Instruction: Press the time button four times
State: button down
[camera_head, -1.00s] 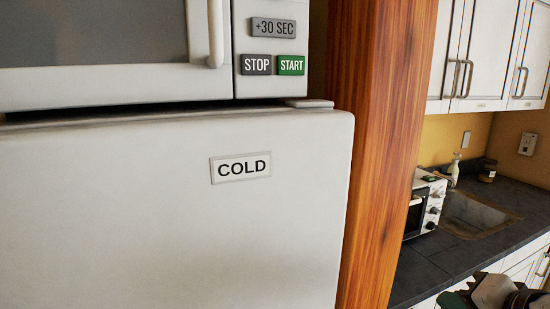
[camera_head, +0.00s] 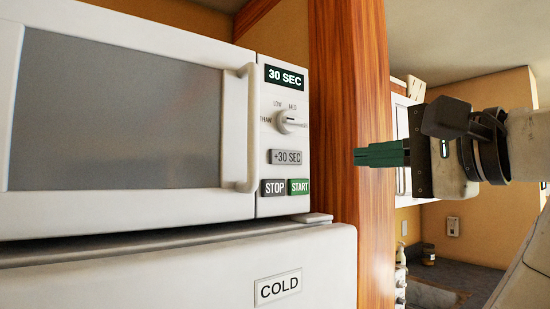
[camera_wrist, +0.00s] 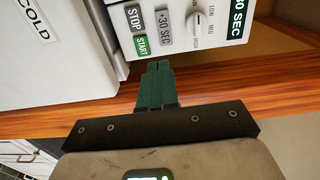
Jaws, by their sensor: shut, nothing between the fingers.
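The time button is the grey "+30 SEC" button (camera_head: 286,157) on the panel of the white microwave (camera_head: 120,110). It also shows in the wrist view (camera_wrist: 164,27). The display (camera_head: 285,77) above it reads "30 SEC". My gripper (camera_head: 358,157) is shut and empty, its green fingers level with the button but to its right, in front of the wooden post. In the wrist view the fingertips (camera_wrist: 158,66) lie below the panel in the picture, apart from the button.
Grey STOP (camera_head: 273,187) and green START (camera_head: 299,187) buttons sit just below the time button, and a dial (camera_head: 290,121) sits above it. The microwave handle (camera_head: 247,125) juts out left of the panel. A wooden post (camera_head: 348,90) stands to the right. The fridge (camera_head: 180,270) is underneath.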

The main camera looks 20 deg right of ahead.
jog(key=shift+s+a+r, duration=0.15)
jog(key=shift+a+r, duration=0.1)
jog(key=shift+r, duration=0.1)
jog(key=p, duration=0.4)
send_near(288, 158)
jog(key=x, duration=0.7)
jog(key=shift+w+a+r, duration=0.1)
jog(key=shift+w+a, duration=0.1)
jog(key=shift+w, duration=0.35)
dwell(0.3)
